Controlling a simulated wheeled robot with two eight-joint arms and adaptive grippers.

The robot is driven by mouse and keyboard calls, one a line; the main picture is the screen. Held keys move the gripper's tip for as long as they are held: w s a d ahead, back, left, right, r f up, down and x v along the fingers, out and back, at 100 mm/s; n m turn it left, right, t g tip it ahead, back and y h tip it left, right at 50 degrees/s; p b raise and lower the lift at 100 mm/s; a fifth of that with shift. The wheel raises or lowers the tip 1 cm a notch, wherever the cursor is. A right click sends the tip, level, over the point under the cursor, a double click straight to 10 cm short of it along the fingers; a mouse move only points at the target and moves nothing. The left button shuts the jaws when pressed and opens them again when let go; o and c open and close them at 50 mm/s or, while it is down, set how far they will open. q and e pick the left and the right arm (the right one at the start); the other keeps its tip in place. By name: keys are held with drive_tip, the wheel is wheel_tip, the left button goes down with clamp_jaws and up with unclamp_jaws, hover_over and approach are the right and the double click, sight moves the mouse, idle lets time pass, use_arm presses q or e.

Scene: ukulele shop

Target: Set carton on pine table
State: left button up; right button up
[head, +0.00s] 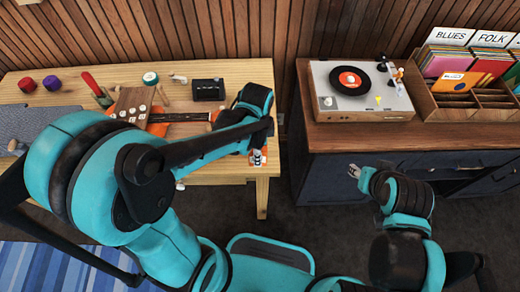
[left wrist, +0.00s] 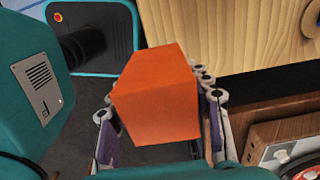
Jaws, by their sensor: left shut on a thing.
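The orange carton (left wrist: 158,98) is a plain box held between the fingers of my left gripper (left wrist: 160,108), which is shut on it. In the head view my left gripper (head: 258,158) is at the right front corner of the pine table (head: 225,172), and my arm hides most of the carton. In the left wrist view the pine table (left wrist: 230,30) lies beyond the carton at the upper right, with dark floor also behind it. My right gripper (head: 356,172) hangs in front of the dark cabinet; its opening is too small to judge.
A ukulele (head: 170,117), black box (head: 208,89), small coloured items and tools occupy the pine table. Bare wood shows along its front right. A dark cabinet (head: 325,165) on the right carries a turntable (head: 360,105) and a record crate (head: 470,115).

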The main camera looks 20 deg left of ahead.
use_arm(q)
drive_tip(key=w+f, duration=0.1)
drive_tip(key=w+f+b, duration=0.1)
drive_tip(key=w, duration=0.1)
drive_tip(key=w+a+f, duration=0.1)
drive_tip(key=w, duration=0.1)
drive_tip(key=shift+w+f, duration=0.15)
drive_tip(key=shift+w, duration=0.05)
wheel_tip(320, 180, down, 4)
drive_tip(key=shift+f+b, duration=0.1)
drive_tip(key=shift+b, duration=1.1)
drive_tip(key=shift+f, duration=0.15)
drive_tip(key=o, duration=1.2)
